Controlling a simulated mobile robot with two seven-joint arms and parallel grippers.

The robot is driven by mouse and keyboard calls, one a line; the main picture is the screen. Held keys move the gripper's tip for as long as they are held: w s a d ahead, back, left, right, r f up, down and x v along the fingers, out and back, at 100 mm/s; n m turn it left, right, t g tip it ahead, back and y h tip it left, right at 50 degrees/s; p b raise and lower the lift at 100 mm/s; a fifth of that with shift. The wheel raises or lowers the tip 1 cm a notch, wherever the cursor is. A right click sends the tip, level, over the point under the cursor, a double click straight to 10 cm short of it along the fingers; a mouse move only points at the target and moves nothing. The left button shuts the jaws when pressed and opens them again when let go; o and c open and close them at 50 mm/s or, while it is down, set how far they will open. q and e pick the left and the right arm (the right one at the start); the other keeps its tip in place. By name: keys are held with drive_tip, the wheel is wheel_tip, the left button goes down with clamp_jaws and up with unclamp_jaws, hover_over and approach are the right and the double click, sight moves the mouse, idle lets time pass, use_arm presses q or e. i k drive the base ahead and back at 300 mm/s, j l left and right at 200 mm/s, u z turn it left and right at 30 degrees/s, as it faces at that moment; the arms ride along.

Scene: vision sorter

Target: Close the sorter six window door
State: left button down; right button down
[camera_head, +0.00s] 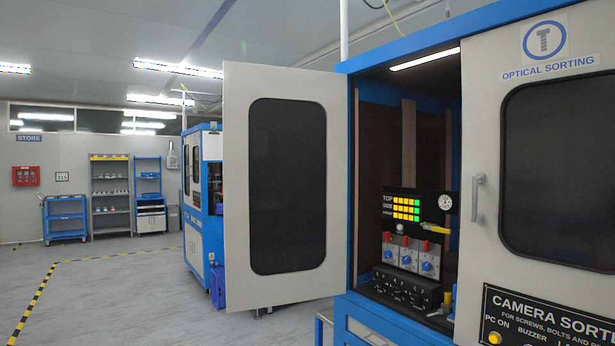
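A light grey door (237,180) with a dark rounded window (287,185) stands swung open at the left side of the blue-framed optical sorting machine (352,300). Its hinge side is at the machine's left front post, and its free edge points left. The opening shows the dark interior with a lit panel (406,209), valves with blue knobs and a gauge. A second grey door (480,130) with a vertical handle (478,197) covers the right part and looks shut. Neither of my grippers is in view.
Another blue and white machine (194,240) stands behind the open door. Shelves (109,197) and a blue cart (65,218) stand at the far wall. The grey floor (110,290) at the left is clear, with yellow-black tape lines. A control panel (545,320) is at the lower right.

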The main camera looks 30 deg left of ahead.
sight(286, 141)
drive_tip(key=j+z, duration=0.25)
drive_tip(key=j, duration=1.35)
drive_tip(key=j+z, duration=0.3)
drive_tip(key=j, duration=0.6)
drive_tip(key=j+z, duration=0.25)
drive_tip(key=j, duration=0.65)
drive_tip(key=k+j+z, duration=0.1)
drive_tip(key=j+z, duration=0.2)
drive_tip(key=j, duration=0.6)
drive_tip(key=j+z, duration=0.25)
drive_tip(key=j, duration=0.6)
drive_tip(key=j+z, duration=0.3)
drive_tip(key=j, duration=0.6)
drive_tip(key=i+j+z, duration=0.1)
drive_tip(key=j, duration=0.35)
drive_tip(key=i+j+z, duration=0.1)
drive_tip(key=j, duration=0.35)
